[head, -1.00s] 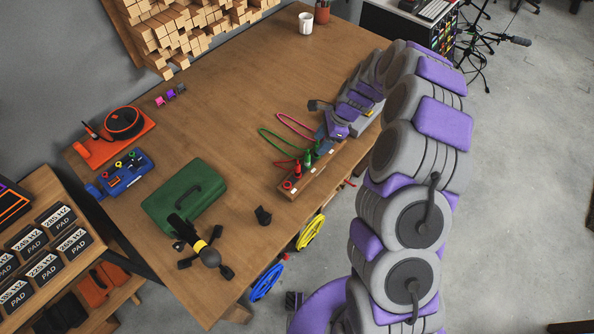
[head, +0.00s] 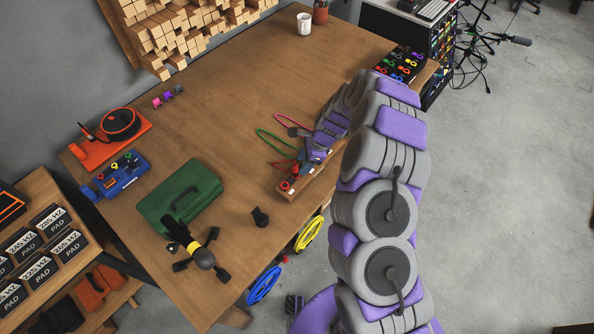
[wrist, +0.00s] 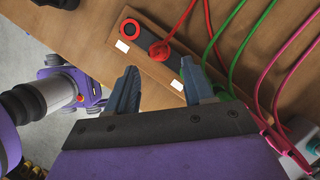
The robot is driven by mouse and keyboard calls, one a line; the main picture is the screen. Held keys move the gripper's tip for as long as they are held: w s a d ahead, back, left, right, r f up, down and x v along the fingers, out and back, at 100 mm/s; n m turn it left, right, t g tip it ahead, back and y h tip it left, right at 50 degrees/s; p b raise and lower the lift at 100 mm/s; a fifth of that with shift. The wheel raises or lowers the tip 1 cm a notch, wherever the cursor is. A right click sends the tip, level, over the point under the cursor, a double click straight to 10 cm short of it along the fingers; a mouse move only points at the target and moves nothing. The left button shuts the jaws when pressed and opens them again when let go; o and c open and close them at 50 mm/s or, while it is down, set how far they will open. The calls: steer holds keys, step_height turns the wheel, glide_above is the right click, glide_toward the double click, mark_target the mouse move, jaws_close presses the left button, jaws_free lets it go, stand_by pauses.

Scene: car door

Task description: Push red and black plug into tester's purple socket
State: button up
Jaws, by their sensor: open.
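A wooden strip (wrist: 155,68) holds a red plug with a dark base (wrist: 160,50) and a red cord, beside a red ring (wrist: 130,27). In the head view my gripper (head: 304,143) is above the strip. A black panel with several coloured sockets (head: 400,64) lies at the table's far right; it may be the tester. I cannot make out its purple socket surely.
Green (wrist: 222,45) and pink cords (wrist: 285,85) run close to the right finger. A green case (head: 178,196), a blue device (head: 121,177) and a black tripod-like tool (head: 203,257) stand on the table. The table's middle is clear.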

mark_target(295, 170)
steer(key=shift+a+f, duration=0.1)
steer(key=shift+a, duration=0.4)
steer(key=b+x, duration=0.1)
steer(key=x, duration=0.3)
steer(key=shift+a, duration=0.1)
steer(key=shift+f+b, duration=0.35)
steer(key=shift+f, duration=0.05)
steer(key=shift+a, duration=0.1)
steer(key=shift+a, duration=0.1)
steer(key=shift+c, duration=0.2)
jaws_close()
